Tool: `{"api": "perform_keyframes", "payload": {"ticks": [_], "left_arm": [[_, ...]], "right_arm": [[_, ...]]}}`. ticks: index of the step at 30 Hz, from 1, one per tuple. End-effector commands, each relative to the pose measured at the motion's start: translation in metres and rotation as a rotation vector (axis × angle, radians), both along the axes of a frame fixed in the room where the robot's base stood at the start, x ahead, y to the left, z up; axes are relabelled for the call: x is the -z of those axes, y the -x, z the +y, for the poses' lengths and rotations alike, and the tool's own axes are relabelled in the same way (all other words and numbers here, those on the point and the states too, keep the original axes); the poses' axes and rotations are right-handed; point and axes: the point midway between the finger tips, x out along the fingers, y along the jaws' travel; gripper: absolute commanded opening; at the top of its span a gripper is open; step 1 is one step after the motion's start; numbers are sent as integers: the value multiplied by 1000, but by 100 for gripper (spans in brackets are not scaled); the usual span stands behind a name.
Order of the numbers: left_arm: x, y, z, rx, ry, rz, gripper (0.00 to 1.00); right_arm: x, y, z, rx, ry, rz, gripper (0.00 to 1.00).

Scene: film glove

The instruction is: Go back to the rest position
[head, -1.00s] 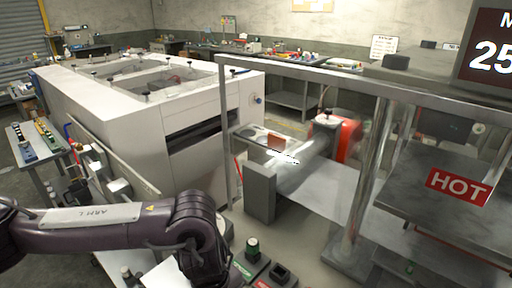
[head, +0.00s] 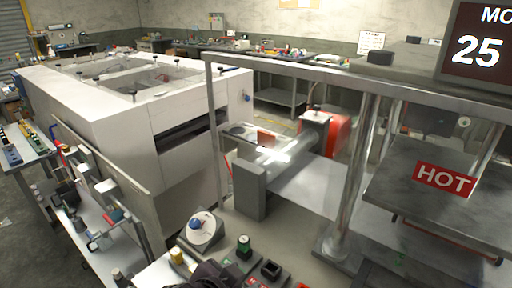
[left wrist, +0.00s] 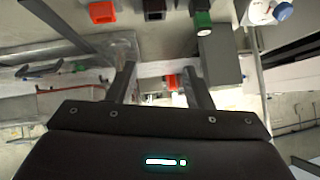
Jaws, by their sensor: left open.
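My left gripper (left wrist: 158,72) shows in the left wrist view with its two dark fingers apart and nothing between them. Beyond the fingers are blurred machine parts, too unclear to name with certainty. In the head view only a dark piece of my left arm shows at the bottom edge, and its fingers cannot be made out. My right gripper is in neither view.
A big white machine (head: 110,115) stands at the left, beside a narrow bench (head: 95,228) with jugs and small tools. A metal roller and a wide sheet lie at the centre.

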Motion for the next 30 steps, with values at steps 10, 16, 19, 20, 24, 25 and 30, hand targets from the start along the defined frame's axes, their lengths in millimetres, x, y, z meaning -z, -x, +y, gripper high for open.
{"api": "perform_keyframes", "payload": {"ticks": [10, 16, 19, 20, 24, 25, 30], "left_arm": [[86, 70, 126, -417, -42, 434, 46], [117, 111, 166, -549, -69, 600, 46], [150, 100, 163, -541, -73, 603, 46], [160, 98, 162, -541, -74, 605, 46], [210, 92, 161, -537, -81, 623, 46], [222, 91, 160, -536, -83, 627, 46], [305, 96, 159, -530, -93, 654, 46]], "right_arm": [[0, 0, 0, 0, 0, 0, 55], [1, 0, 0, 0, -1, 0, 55], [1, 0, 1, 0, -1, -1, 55], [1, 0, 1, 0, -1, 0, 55], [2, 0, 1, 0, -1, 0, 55], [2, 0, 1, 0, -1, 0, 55], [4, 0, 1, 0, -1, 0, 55]]}}
